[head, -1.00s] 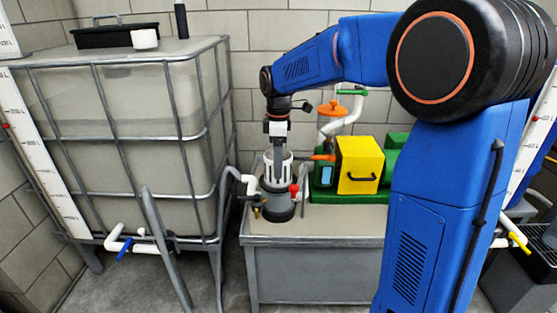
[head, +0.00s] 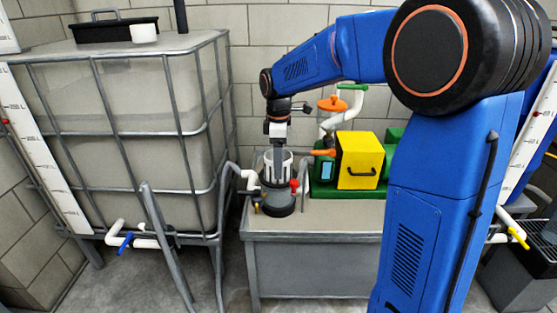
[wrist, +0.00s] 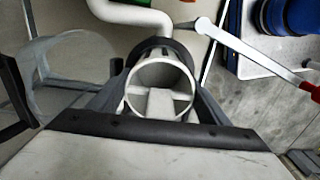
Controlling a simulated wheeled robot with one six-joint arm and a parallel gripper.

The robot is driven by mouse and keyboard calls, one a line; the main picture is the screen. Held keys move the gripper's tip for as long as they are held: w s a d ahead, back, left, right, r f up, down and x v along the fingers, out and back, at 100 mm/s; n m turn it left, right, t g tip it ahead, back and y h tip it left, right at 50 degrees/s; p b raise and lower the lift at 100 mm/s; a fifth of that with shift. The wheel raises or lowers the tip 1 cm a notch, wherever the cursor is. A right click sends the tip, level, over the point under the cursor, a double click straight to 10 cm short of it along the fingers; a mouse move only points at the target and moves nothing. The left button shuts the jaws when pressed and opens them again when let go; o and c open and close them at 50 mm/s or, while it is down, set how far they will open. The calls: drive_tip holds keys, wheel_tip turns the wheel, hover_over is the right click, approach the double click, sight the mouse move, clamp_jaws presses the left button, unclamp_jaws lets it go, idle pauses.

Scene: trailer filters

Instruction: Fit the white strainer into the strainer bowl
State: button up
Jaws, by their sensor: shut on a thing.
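The white strainer (head: 287,164) is upright at the dark strainer bowl (head: 279,204) on the table. Its lower end is hidden by the bowl, and its upper slotted part stands above the rim. My gripper (head: 278,158) points down from above and is shut on the strainer. In the wrist view, the strainer (wrist: 160,106) is an open round ring with a crossbar between my two fingers. The dark bowl (wrist: 165,46) shows just behind it. How deep the strainer sits cannot be told.
A clear round part (wrist: 70,78) lies left in the wrist view. White pipes (head: 249,178) and a red-knobbed valve (head: 294,185) stand close to the bowl. A green pump with a yellow box (head: 358,155) is to the right. A large caged tank (head: 130,130) stands left.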

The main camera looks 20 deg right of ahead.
drive_tip(key=shift+f, duration=1.15)
drive_tip(key=o, duration=1.3)
drive_tip(key=shift+f, duration=0.1)
drive_tip(key=shift+c, duration=0.2)
wheel_tip(320, 180, up, 18)
drive_tip(key=shift+f, duration=0.25)
